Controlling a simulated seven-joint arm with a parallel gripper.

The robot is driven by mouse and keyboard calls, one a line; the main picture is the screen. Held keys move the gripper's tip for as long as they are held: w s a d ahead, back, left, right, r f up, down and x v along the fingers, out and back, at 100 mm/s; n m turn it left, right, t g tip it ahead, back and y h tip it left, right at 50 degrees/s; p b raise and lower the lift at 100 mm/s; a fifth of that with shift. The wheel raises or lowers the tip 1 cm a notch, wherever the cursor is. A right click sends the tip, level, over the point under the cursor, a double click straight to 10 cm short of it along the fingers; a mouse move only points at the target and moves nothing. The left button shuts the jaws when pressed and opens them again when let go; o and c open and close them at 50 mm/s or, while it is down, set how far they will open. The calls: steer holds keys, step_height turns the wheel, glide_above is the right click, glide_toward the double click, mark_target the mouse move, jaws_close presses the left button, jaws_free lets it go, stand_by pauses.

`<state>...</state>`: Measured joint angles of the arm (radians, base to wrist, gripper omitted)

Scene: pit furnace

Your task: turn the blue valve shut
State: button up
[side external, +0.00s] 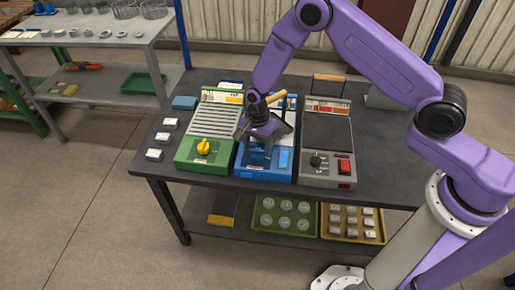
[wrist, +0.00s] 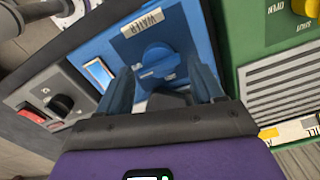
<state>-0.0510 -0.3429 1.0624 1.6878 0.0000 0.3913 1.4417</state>
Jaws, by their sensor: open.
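The blue valve (wrist: 158,62) is a blue knob on the blue unit (wrist: 108,50), below a label reading WATER, in the wrist view. My gripper (wrist: 160,75) is open, with one finger on each side of the knob. I cannot tell whether the fingers touch it. In the side view my gripper (side external: 260,143) is low over the front part of the blue unit (side external: 264,177), pointing down, and mostly hides the knob.
A green unit (side external: 190,166) with a yellow knob (side external: 204,147) stands left of the blue one. A grey unit (side external: 327,181) with a black knob (side external: 317,160) and red switch (side external: 344,167) stands right. Small white blocks lie at the left of the dark table (side external: 400,186).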

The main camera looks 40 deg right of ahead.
steer(key=shift+f, duration=0.9)
steer(key=c, duration=0.8)
steer(key=shift+o, duration=0.2)
